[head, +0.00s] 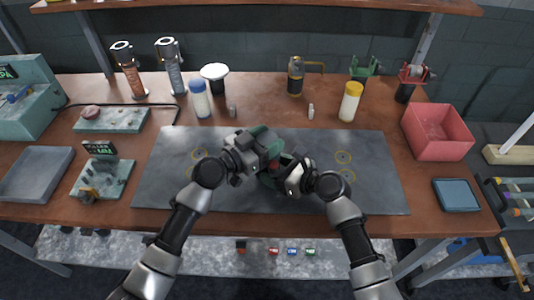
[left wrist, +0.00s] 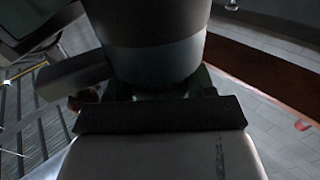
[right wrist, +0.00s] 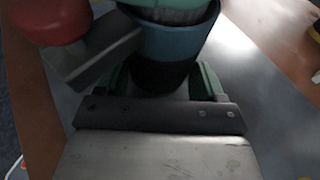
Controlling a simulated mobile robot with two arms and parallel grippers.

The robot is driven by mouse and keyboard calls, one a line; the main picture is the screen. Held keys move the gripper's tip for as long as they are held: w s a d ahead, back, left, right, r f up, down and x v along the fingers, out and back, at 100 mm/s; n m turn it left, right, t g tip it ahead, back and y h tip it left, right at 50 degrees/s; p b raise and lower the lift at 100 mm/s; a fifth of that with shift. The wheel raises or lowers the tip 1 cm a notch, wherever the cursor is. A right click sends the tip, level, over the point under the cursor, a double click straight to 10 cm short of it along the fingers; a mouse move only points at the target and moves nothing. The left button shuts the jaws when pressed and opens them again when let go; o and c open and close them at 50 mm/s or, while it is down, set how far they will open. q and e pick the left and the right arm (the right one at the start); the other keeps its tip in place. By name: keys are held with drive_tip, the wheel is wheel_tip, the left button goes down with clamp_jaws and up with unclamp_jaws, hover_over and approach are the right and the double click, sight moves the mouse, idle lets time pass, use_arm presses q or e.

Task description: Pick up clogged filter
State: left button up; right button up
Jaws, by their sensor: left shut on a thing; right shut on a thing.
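Both my grippers meet over the middle of the grey mat (head: 165,185). My left gripper (head: 252,158) is shut on a dark teal cylindrical part (head: 266,140); the cylinder fills the left wrist view (left wrist: 155,55). My right gripper (head: 285,175) is shut on a blue-teal cylinder with a black lower band, seen in the right wrist view (right wrist: 172,45). A red rounded part (right wrist: 50,20) sits beside that cylinder. The grippers hide much of what they hold. I cannot tell whether they hold one piece or two joined pieces, nor which part is the clogged filter.
A pink-red bin (head: 438,132) stands at the right and a grey tray (head: 35,172) at the left. Bottles, including a yellow-capped one (head: 349,103), stand along the back. A blue pad (head: 456,195) lies at the right. The mat's sides are mostly clear.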

use_arm(q)
drive_tip(key=shift+r, duration=0.1)
wheel_tip(320, 180, up, 18)
idle(0.5)
use_arm(e)
drive_tip(key=o, duration=0.8)
